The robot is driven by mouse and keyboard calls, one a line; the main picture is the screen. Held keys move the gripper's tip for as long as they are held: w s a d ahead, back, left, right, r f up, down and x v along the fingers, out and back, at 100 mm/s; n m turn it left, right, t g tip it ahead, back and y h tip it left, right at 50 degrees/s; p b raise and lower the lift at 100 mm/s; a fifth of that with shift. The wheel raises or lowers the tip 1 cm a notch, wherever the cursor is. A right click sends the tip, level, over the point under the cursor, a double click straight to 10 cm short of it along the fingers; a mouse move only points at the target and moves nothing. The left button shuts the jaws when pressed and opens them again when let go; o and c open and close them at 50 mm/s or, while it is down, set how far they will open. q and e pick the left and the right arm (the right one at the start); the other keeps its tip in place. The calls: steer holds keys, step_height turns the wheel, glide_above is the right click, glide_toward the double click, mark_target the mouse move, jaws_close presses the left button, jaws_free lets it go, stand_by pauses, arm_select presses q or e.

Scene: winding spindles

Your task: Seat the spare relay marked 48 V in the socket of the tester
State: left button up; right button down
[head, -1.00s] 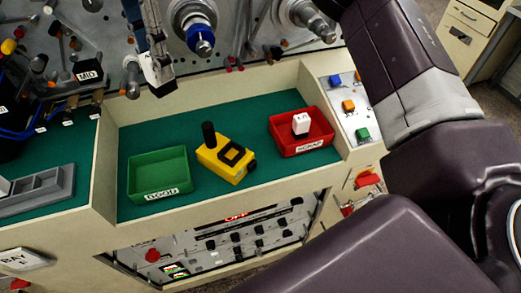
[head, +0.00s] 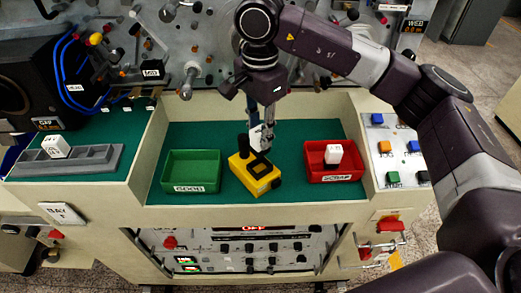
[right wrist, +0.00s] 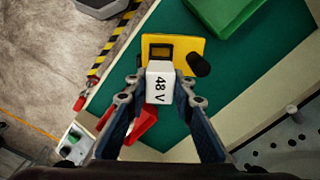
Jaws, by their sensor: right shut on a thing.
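My right gripper (head: 262,130) is shut on a white relay (head: 256,137), just above the back of the yellow tester (head: 254,183). In the right wrist view the relay (right wrist: 159,84) reads 48 V and sits between both fingers (right wrist: 160,95). The yellow tester (right wrist: 186,46) lies beyond it there, with its dark square socket (right wrist: 160,51) partly visible past the relay's end. The relay appears apart from the socket; the exact gap is hard to tell. My left gripper is not in view.
A green GOOD bin (head: 191,188) stands left of the tester. A red SCRAP bin (head: 345,178) on the right holds a white relay (head: 333,153). Another white relay (head: 56,146) sits in a grey rack (head: 95,160) at left. Low walls surround the green mat.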

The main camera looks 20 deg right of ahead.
mark_target(259, 142)
step_height(259, 142, down, 3)
steer(key=shift+a, duration=0.1)
step_height(259, 142, down, 4)
steer(key=shift+f+p, duration=0.15)
steer(key=shift+p, duration=0.75)
steer(key=shift+f, duration=0.1)
steer(key=c, duration=2.1)
jaws_free()
steer(key=shift+f+b, duration=0.1)
steer(key=shift+b, duration=0.2)
steer(key=o, duration=0.4)
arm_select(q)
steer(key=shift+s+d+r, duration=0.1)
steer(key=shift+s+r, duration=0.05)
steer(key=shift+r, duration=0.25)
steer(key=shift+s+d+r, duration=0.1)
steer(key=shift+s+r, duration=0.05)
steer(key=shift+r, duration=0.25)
arm_select(e)
steer(key=shift+o, duration=0.2)
